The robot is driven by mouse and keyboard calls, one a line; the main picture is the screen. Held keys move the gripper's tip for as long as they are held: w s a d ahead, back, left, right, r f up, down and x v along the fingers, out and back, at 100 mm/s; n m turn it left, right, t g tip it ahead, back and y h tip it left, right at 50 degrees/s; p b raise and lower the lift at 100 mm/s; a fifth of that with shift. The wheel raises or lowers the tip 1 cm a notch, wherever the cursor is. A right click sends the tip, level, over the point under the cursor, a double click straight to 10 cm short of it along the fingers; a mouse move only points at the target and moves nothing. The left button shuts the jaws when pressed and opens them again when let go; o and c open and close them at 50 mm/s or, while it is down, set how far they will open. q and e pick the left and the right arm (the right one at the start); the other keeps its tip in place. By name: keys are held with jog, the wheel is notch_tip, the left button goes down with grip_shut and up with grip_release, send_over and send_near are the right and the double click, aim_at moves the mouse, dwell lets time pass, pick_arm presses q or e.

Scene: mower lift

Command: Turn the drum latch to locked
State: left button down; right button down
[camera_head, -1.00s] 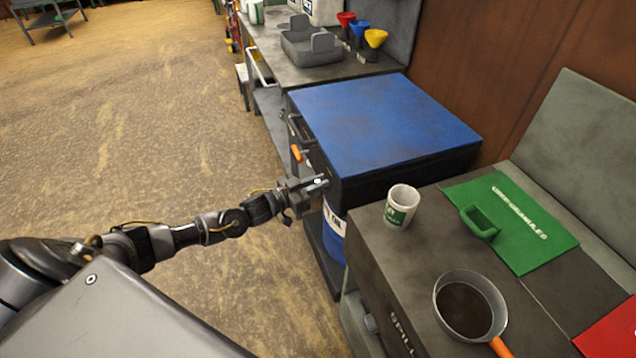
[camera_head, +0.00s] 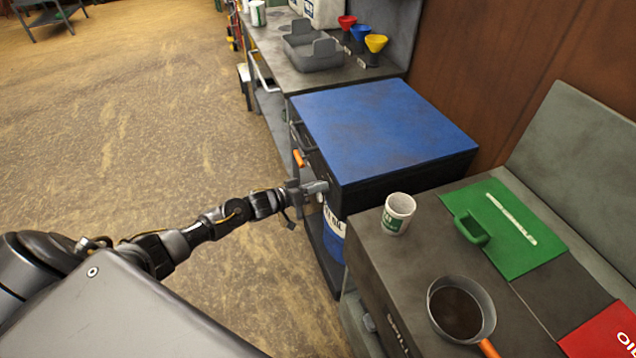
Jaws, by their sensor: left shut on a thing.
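A drum station with a flat blue lid (camera_head: 385,135) and a dark rim stands in the middle of the head view. Part of a blue and white drum (camera_head: 333,236) shows below the rim. An orange-tipped handle (camera_head: 298,158) sticks out from the station's left side. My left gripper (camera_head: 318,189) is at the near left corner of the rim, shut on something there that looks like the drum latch. The fingers hide most of the latch, so I cannot tell its position. My right gripper is not in view.
A dark bench (camera_head: 372,255) on the right holds a white and green cup (camera_head: 397,213), a green scoop (camera_head: 470,228) and a pan of dark liquid (camera_head: 455,310). A workbench with a grey tray (camera_head: 313,55) and funnels stands behind.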

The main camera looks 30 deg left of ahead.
pick_arm(q)
jog(key=n, duration=0.1)
jog(key=n+p, duration=0.1)
jog(key=shift+w+a+n+g, duration=0.15)
jog(key=shift+n+g, duration=0.15)
jog(key=shift+w+a+f+n+g+p, duration=0.15)
jog(key=shift+n+p, duration=0.2)
jog(key=shift+n, duration=0.25)
jog(key=shift+s+d+f+n+g+p, duration=0.15)
jog(key=shift+n+p, duration=0.15)
jog(key=shift+n, duration=0.3)
jog(key=shift+w+a+f+n+g+h, duration=0.1)
jog(key=shift+f+n+g+h, duration=0.15)
jog(key=shift+n, duration=0.5)
jog(key=shift+a+f+n+g+h, duration=0.15)
jog(key=shift+n+h, duration=0.15)
jog(key=shift+n, duration=0.4)
jog(key=shift+w+d+f+n+g+h, duration=0.15)
jog(key=shift+n+g+h, duration=0.1)
jog(key=shift+n, duration=0.5)
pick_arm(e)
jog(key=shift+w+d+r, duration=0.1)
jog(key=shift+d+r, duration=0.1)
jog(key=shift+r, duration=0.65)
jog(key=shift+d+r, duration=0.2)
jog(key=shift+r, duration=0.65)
pick_arm(q)
jog(key=shift+s+f, duration=0.1)
jog(key=shift+s, duration=0.05)
